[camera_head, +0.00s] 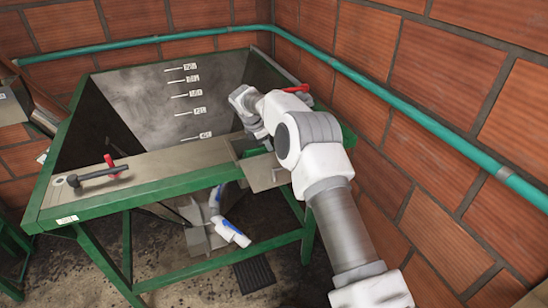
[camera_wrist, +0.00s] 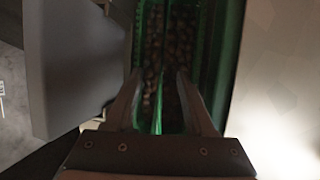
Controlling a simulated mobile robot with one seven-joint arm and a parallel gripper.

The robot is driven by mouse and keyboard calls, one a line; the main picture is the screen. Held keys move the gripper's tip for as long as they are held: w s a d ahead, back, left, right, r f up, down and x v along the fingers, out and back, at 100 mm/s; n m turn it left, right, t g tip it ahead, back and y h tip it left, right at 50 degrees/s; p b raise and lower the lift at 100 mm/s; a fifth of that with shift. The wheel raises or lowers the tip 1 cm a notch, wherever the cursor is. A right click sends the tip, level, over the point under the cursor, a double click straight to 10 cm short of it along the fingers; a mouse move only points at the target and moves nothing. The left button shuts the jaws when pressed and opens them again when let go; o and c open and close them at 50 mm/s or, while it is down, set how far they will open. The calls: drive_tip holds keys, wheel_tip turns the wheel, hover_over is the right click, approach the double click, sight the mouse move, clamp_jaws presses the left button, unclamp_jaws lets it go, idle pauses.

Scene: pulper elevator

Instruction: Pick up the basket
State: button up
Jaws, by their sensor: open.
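In the wrist view, a green basket (camera_wrist: 202,60) holds many small dark brown beans. A thin green strip, which may be its handle or a divider, runs up between my fingers. My gripper (camera_wrist: 160,78) is open, with one finger on each side of this strip. I cannot tell whether either finger touches it. In the head view, my arm reaches to the right end of the hopper, and its wrist hides most of the gripper and basket. A small green patch (camera_head: 256,152) shows beside the wrist there and may be part of the basket.
A large grey hopper (camera_head: 135,107) with level marks stands in a green frame (camera_head: 180,187). A dark lever with a red handle (camera_head: 100,174) sits on its front ledge. Brick walls and a teal pipe (camera_head: 430,128) stand close behind and to the right.

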clamp_jaws()
idle(1.4)
